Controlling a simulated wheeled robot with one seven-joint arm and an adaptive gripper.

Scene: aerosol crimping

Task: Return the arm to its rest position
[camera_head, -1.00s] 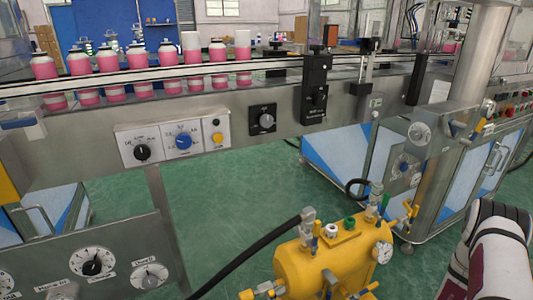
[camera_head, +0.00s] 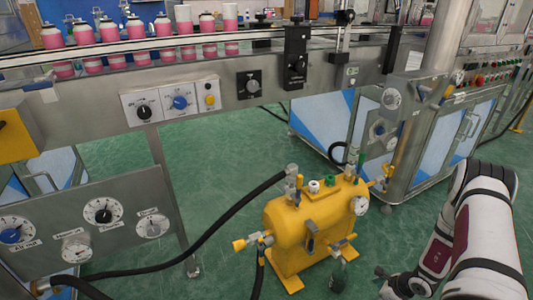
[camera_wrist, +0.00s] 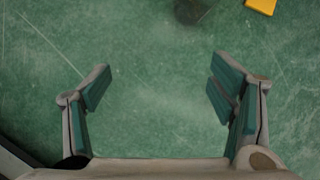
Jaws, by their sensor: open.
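My arm (camera_head: 482,235) shows at the right edge of the head view, bent, with its lower part reaching down toward the floor. My gripper (camera_wrist: 160,85) shows in the wrist view with its two green-padded fingers wide apart. Nothing is between them but the bare green floor (camera_wrist: 150,120). In the head view the fingers are not clear; only the wrist end shows low at the bottom right.
A yellow tank (camera_head: 310,228) with valves and a black hose (camera_head: 215,225) stands on the floor left of my arm. A conveyor (camera_head: 100,110) carries several pink cans (camera_head: 108,30). A steel cabinet (camera_head: 455,145) stands behind my arm.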

